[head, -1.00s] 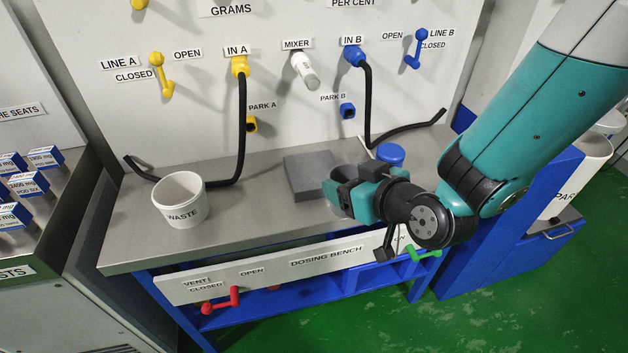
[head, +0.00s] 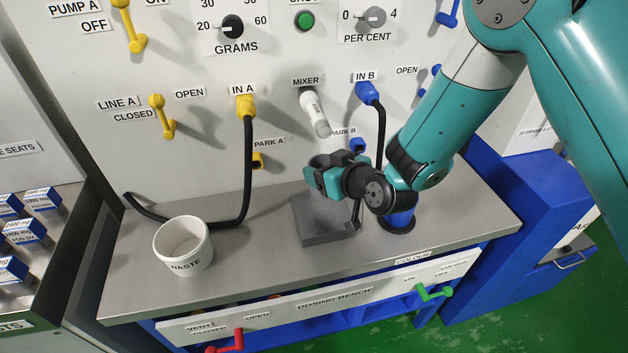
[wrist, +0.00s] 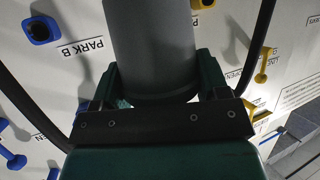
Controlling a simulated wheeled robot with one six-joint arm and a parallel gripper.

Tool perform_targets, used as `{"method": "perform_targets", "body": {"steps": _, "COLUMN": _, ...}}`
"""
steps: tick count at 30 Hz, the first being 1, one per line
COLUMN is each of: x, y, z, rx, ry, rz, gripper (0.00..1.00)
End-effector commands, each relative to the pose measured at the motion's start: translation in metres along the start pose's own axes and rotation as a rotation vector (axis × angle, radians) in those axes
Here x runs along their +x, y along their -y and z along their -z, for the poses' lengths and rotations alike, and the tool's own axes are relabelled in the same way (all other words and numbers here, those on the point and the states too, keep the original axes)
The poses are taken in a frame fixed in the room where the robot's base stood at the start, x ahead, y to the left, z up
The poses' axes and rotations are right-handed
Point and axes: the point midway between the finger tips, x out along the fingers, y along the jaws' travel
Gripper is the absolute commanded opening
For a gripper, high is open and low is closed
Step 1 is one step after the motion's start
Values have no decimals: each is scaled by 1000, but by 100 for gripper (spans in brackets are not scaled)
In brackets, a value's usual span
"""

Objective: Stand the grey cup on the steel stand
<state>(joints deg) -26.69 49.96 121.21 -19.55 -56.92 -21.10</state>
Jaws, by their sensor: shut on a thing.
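My gripper (head: 324,174) is shut on the grey cup (wrist: 150,45), which shows as a smooth grey cylinder between the two fingers in the wrist view. In the head view the cup (head: 325,206) is partly hidden by the gripper and looks upright. It is over the steel stand (head: 315,234), a low dark grey block on the bench top. I cannot tell whether the cup's base touches the stand. The white mixer nozzle (head: 316,114) points down from the panel just above the gripper.
The white waste bin (head: 183,245) stands on the bench (head: 250,262) to the left. A blue container (head: 398,220) stands close right of the stand. Black hoses hang from IN A (head: 243,108) and IN B (head: 368,93).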

Motion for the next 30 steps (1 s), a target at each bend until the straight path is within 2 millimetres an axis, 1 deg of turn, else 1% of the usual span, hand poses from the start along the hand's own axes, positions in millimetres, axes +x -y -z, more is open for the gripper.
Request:
{"method": "perform_targets", "body": {"steps": 1, "x": 4, "y": 2, "z": -12, "rx": 0, "ry": 5, "rz": 3, "gripper": 44}}
{"method": "perform_targets", "body": {"steps": 5, "x": 8, "y": 9, "z": -15, "rx": -6, "ry": 2, "rz": 12, "gripper": 44}}
{"method": "perform_targets", "body": {"steps": 8, "x": 12, "y": 10, "z": -23, "rx": -7, "ry": 3, "rz": 14, "gripper": 44}}
{"method": "perform_targets", "body": {"steps": 12, "x": 22, "y": 10, "z": -47, "rx": -4, "ry": 4, "rz": 13, "gripper": 44}}
{"method": "perform_targets", "body": {"steps": 15, "x": 27, "y": 8, "z": -59, "rx": -5, "ry": 4, "rz": 11, "gripper": 44}}
{"method": "perform_targets", "body": {"steps": 23, "x": 26, "y": 4, "z": -58, "rx": -2, "ry": 1, "rz": 5, "gripper": 44}}
{"method": "perform_targets", "body": {"steps": 28, "x": 28, "y": 5, "z": -63, "rx": -3, "ry": 2, "rz": 6, "gripper": 44}}
{"method": "perform_targets", "body": {"steps": 29, "x": 28, "y": 5, "z": -61, "rx": -3, "ry": 2, "rz": 6, "gripper": 75}}
{"method": "perform_targets", "body": {"steps": 30, "x": 28, "y": 5, "z": -61, "rx": -3, "ry": 2, "rz": 6, "gripper": 84}}
